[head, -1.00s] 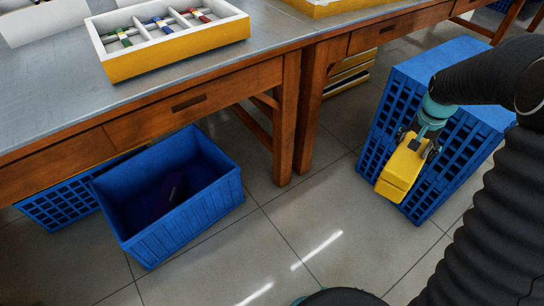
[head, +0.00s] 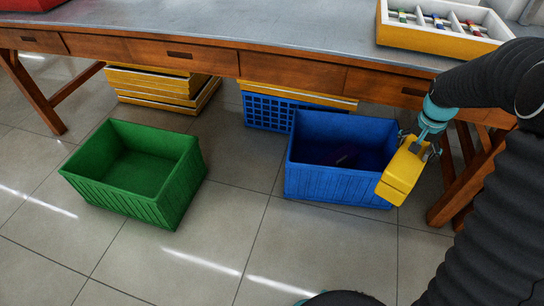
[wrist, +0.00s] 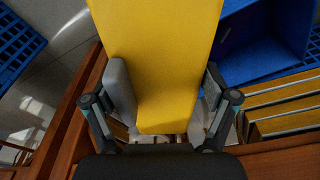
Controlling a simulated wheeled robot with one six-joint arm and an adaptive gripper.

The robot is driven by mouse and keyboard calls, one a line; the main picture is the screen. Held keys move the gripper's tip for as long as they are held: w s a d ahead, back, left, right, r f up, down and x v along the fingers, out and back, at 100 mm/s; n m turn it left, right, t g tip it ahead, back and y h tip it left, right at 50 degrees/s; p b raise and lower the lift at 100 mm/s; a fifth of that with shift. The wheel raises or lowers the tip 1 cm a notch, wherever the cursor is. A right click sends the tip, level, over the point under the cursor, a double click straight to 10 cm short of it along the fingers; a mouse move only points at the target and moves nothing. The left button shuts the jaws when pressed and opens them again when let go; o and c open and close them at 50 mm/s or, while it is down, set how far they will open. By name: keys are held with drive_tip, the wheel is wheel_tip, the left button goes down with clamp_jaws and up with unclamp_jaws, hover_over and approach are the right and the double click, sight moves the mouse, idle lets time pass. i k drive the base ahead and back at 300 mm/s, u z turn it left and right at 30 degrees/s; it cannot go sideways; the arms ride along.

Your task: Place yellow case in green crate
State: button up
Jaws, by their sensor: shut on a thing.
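My gripper (head: 424,146) is shut on the yellow case (head: 402,174) and holds it in the air, tilted, near the right end of the blue crate in the head view. In the wrist view the yellow case (wrist: 168,60) sits between the two fingers of my gripper (wrist: 163,100). The green crate (head: 122,199) stands on the floor at the left of the head view. It is open at the top and looks empty. The case is well to the right of it.
An open blue crate (head: 335,182) holding a dark item (head: 346,157) stands between the case and the green crate. A wooden table (head: 210,56) runs behind, with yellow trays (head: 160,88) stacked beneath. Bare tiled floor lies in front of the crates.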

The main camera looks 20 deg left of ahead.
sight(142, 188)
drive_tip(key=u, duration=2.25)
drive_tip(key=i, duration=1.65)
drive_tip(key=z, duration=0.05)
